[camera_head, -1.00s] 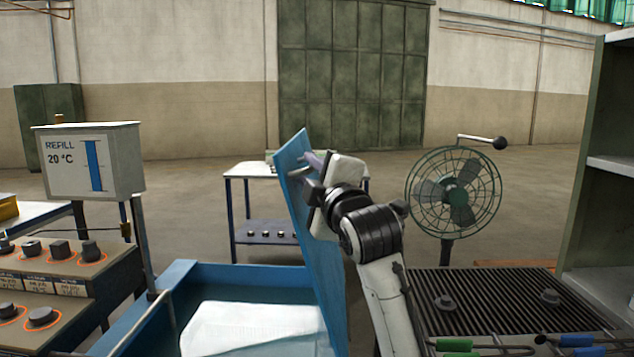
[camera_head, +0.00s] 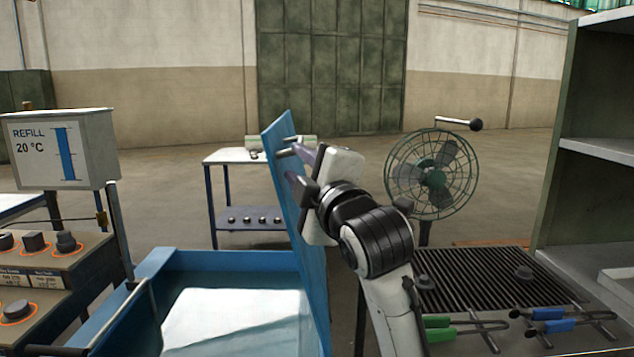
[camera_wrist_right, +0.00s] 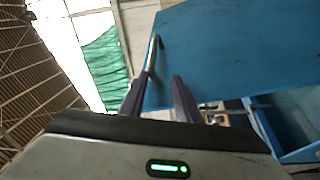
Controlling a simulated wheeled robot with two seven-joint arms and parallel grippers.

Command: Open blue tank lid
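The blue tank lid (camera_head: 312,262) stands steeply upright along the right side of the blue tank (camera_head: 222,260), and the tank's top is uncovered. A pale, bright patch shows inside the tank. My right gripper (camera_head: 297,168) is at the upper part of the lid, on its right face. In the right wrist view the blue lid (camera_wrist_right: 235,50) fills the upper right, and a thin metal handle (camera_wrist_right: 153,55) runs between the spread purple fingers, nearer the left one. The right gripper looks open, with a gap beside the handle. My left gripper is out of view.
A control panel with knobs (camera_head: 62,268) and a refill gauge box (camera_head: 62,150) stand at the left. A fan (camera_head: 433,175), a dark grate (camera_head: 490,280) and tongs with green and blue handles (camera_head: 553,326) are at the right. A small table (camera_head: 235,158) stands behind.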

